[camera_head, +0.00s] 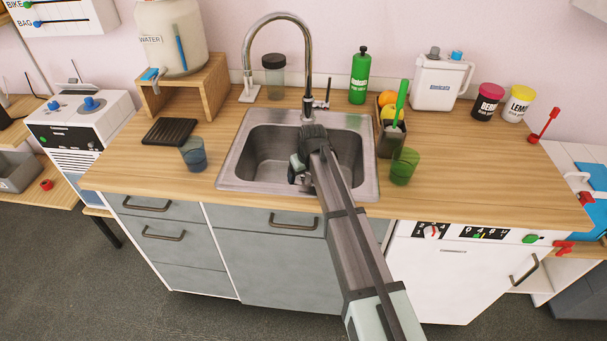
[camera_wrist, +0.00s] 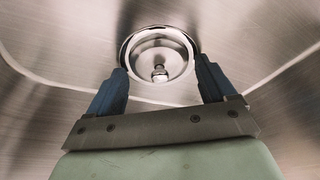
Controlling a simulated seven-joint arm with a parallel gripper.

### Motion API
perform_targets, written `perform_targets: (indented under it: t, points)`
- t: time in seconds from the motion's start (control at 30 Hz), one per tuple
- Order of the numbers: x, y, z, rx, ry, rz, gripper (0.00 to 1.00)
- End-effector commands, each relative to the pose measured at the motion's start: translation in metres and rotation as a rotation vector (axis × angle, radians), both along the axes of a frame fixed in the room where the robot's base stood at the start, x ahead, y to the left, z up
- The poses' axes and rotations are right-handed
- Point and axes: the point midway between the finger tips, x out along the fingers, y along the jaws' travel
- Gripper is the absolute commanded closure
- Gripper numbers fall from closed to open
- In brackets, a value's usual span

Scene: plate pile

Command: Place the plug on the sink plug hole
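The steel sink (camera_head: 255,152) is set in the wooden counter. My gripper (camera_head: 298,178) reaches down into its basin, and my arm hides the right part of the basin floor. In the wrist view my gripper (camera_wrist: 160,72) has its two blue-grey fingers spread wide, with nothing clearly gripped. Between and beyond the fingertips is the round metal plug hole (camera_wrist: 128,48) with a shiny rim. A small metal knob (camera_wrist: 160,73) stands near its middle. I cannot tell whether the knob belongs to the plug or to the drain. No separate plug shows.
The tap (camera_head: 308,70) arches over the back of the sink. A blue glass (camera_head: 193,154) stands to the left, and a green glass (camera_head: 404,166) and utensil holder (camera_head: 391,138) stand close to the right. A green bottle (camera_head: 360,78) stands behind.

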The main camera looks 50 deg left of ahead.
Motion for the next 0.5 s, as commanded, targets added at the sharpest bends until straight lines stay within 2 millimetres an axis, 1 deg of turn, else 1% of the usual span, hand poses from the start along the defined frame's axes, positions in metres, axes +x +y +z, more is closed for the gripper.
perform_targets:
  t: [0.03,0.1,0.13,0.37,0.5]
  points:
    - [0.0,0.0,0.0,0.0,0.0,0.0,0.11]
    - [0.0,0.0,0.0,0.0,0.0,0.0,0.05]
    - [0.0,0.0,0.0,0.0,0.0,0.0,0.04]
    - [0.0,-0.0001,0.0008,0.0,0.0,0.0,0.04]
    - [-0.0005,-0.0019,0.0087,0.0,0.0,0.0,0.04]
